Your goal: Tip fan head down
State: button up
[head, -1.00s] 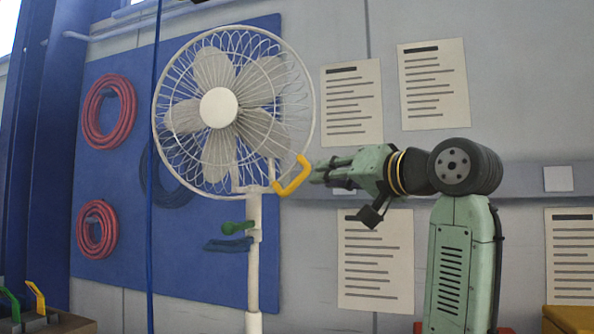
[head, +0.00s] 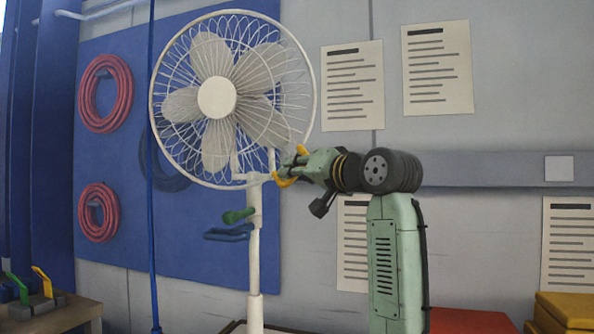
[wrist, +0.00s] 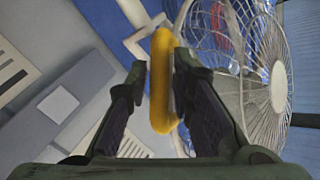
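The white stand fan (head: 216,97) stands upright left of centre in the head view, its round caged head facing forward and a little left. A yellow handle (head: 284,182) sticks out at the lower right of the head, by the top of the pole. My gripper (head: 292,165) reaches this handle from the right. In the wrist view the yellow handle (wrist: 161,80) lies between the two fingers of my gripper (wrist: 158,75), which are apart. The right finger is close to it or touching, and a gap shows on the left.
A green knob (head: 238,215) and a blue handle (head: 228,233) sit on the fan pole below. A blue pole (head: 152,240) stands to its left. Yellow and red boxes (head: 568,308) are at lower right. A bench with levers (head: 42,300) is at lower left.

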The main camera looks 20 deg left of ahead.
jog(key=shift+c, duration=0.2)
grip_shut()
dwell(0.5)
